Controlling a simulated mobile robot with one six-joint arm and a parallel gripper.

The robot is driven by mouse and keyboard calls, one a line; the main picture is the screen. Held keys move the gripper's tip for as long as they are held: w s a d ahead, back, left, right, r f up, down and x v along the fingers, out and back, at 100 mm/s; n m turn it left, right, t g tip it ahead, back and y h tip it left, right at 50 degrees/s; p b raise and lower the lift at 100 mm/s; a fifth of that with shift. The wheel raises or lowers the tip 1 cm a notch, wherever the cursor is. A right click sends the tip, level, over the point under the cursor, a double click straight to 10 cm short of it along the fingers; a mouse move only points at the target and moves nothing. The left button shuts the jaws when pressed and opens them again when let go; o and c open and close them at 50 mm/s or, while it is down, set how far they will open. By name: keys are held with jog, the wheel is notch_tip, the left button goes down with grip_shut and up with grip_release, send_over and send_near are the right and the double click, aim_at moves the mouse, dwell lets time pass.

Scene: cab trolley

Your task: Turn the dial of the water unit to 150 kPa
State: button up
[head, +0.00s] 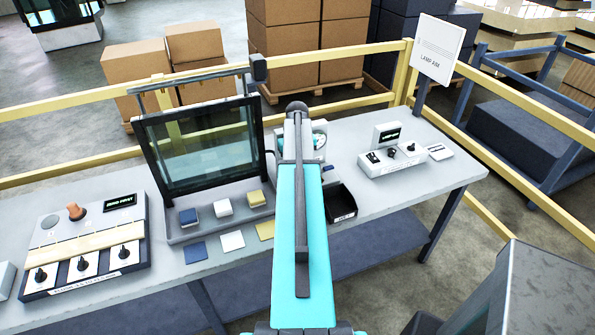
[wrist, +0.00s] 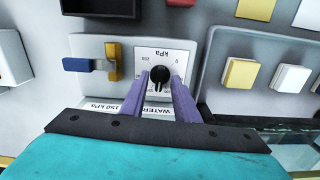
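The water unit (wrist: 125,42) shows upside down in the wrist view as a pale box with a "WATER" and "150 kPa" label strip (wrist: 103,107). Its dial (wrist: 160,74) is a small black knob on a white plate marked kPa; the pointer's exact reading is too small to tell. My gripper (wrist: 160,79) has its two purple fingers apart, one on each side of the dial. A narrow gap seems to show beside the knob. A blue lever (wrist: 78,64) and a yellow handle (wrist: 112,60) sit beside the dial. In the head view my arm hides the gripper and most of the unit.
In the head view a glass screen (head: 205,145) stands left of my arm, with coloured blocks (head: 223,208) before it. A black bin (head: 341,203) and a lamp unit (head: 392,157) are on the right. A switch panel (head: 85,245) is at far left.

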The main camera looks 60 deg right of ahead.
jog(key=shift+f, duration=0.35)
grip_shut()
jog(key=shift+m, duration=0.3)
jog(key=shift+m+b, duration=0.7)
jog(key=shift+m, duration=1.3)
